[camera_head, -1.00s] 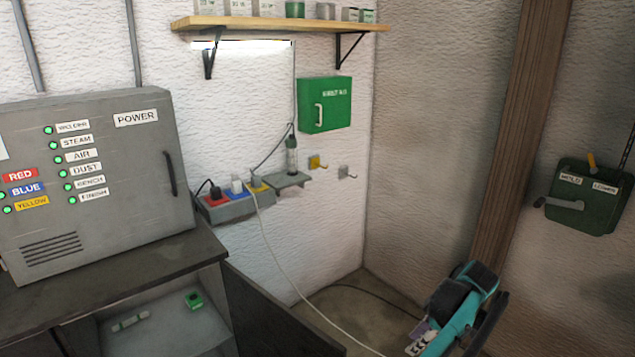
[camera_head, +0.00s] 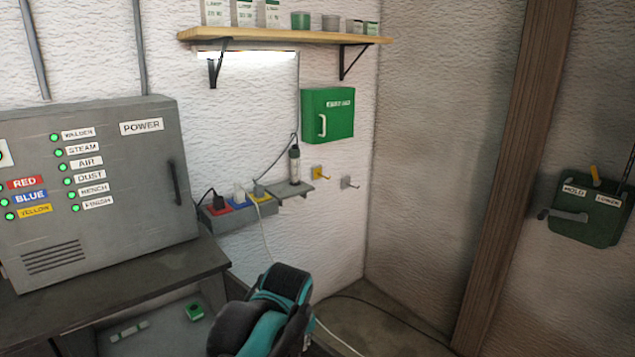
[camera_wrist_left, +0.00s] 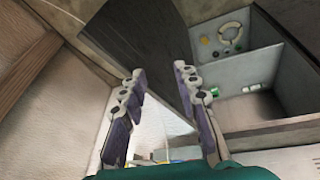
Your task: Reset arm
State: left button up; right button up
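The task line names no object apart from the arm. One teal and black arm of mine (camera_head: 268,312) rises at the bottom middle of the head view, in front of the cabinet's right end. Its gripper is hidden there, and I cannot tell for sure which arm it is. In the left wrist view my left gripper (camera_wrist_left: 160,70) is open, its two purple-padded fingers apart with nothing between them. Beyond the fingers are a dark panel (camera_wrist_left: 140,38) and an open grey compartment (camera_wrist_left: 262,112). My right gripper is not seen.
A grey power box (camera_head: 95,190) stands on a dark bench (camera_head: 130,280). A cable lies on the floor (camera_head: 385,325).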

pick_arm(q)
jog(key=s+a+f+m+t, duration=0.3)
jog(key=s+a+f+m, duration=0.2)
jog(key=s+a, duration=0.7)
notch_tip(320, 180, down, 2)
jog(key=shift+s+a+f, duration=0.2)
jog(key=shift+s, duration=0.9)
